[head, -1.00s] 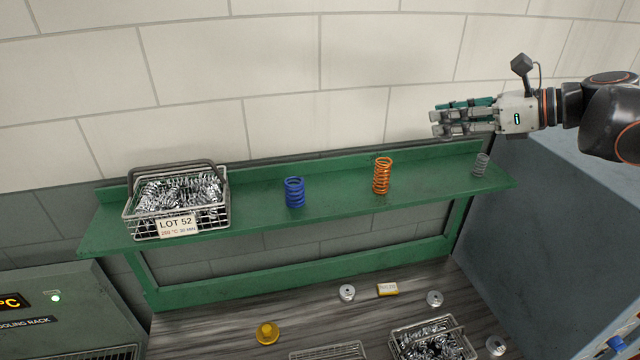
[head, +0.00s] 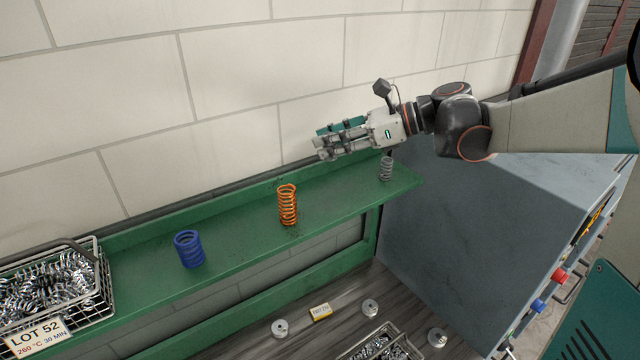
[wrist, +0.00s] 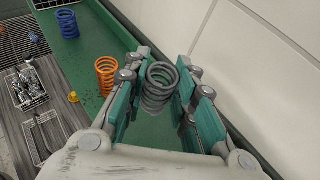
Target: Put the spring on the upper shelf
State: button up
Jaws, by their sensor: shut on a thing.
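My gripper (head: 324,142) points left in the head view, above the right part of the green upper shelf (head: 240,240). In the wrist view my gripper (wrist: 165,72) has its teal-padded fingers shut on a grey spring (wrist: 159,88), held between the fingertips. In the head view the fingers hide this spring, or it blends in with them. A grey spring (head: 386,168) stands on the shelf's right end, below my gripper's palm. An orange spring (head: 288,204) stands mid-shelf, and a blue spring (head: 189,249) stands further left. Whether the held spring touches the shelf is unclear.
A wire basket of springs (head: 100,298), labelled LOT 52, fills the shelf's left end. A wall (head: 230,80) rises behind. A blue-grey cabinet (head: 470,220) stands right.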

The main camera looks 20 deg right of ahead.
notch_tip(320, 180, down, 12)
jog(key=shift+s+r+b, duration=0.15)
jog(key=shift+r+b, duration=0.05)
jog(key=shift+b, duration=0.1)
jog(key=shift+f, duration=0.2)
jog(key=o, duration=1)
jog(key=shift+o, duration=0.3)
jog(key=shift+r, duration=0.1)
jog(key=shift+r, duration=0.15)
jog(key=v, duration=1.2)
